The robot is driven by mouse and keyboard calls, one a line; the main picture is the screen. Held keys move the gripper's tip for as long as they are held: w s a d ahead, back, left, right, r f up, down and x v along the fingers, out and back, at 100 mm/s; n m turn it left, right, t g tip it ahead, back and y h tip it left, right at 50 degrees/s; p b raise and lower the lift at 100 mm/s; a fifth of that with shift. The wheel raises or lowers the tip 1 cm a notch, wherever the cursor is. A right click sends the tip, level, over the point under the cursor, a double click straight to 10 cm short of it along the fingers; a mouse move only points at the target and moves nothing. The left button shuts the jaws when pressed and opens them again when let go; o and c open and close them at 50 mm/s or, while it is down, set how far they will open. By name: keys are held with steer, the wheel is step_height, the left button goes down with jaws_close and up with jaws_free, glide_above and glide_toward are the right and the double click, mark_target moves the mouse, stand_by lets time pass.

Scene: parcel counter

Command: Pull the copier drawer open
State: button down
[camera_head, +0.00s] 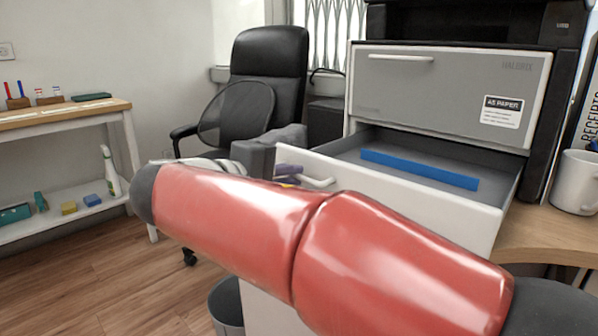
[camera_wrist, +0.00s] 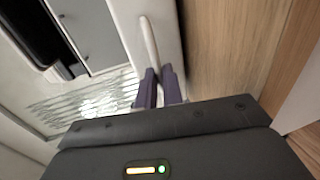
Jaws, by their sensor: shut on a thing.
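The copier (camera_head: 445,95) stands at the right in the head view, with a closed upper drawer. Its lower drawer (camera_head: 430,190) is pulled out, and the grey inside shows with a blue strip (camera_head: 418,169) in it. The white drawer handle (camera_head: 318,182) is at the left part of the drawer front; it also shows in the wrist view (camera_wrist: 149,42). My gripper (camera_wrist: 160,80) has purple fingers shut on the end of the handle. In the head view my red arm hides the lower part of the drawer front.
A black office chair (camera_head: 262,90) stands behind my arm. A white mug (camera_head: 575,182) is on the wooden counter (camera_head: 550,237) at the right. A side table (camera_head: 65,115) with small items stands at the left. A grey bin (camera_head: 227,305) is below my arm. Wooden floor is clear at the left.

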steer(key=shift+s+a, duration=0.1)
steer(key=c, duration=1.5)
jaws_free()
steer(key=shift+c, duration=0.2)
steer(key=p+v, duration=0.1)
steer(key=v, duration=0.6)
steer(key=shift+s+a, duration=0.25)
steer(key=shift+a, duration=0.05)
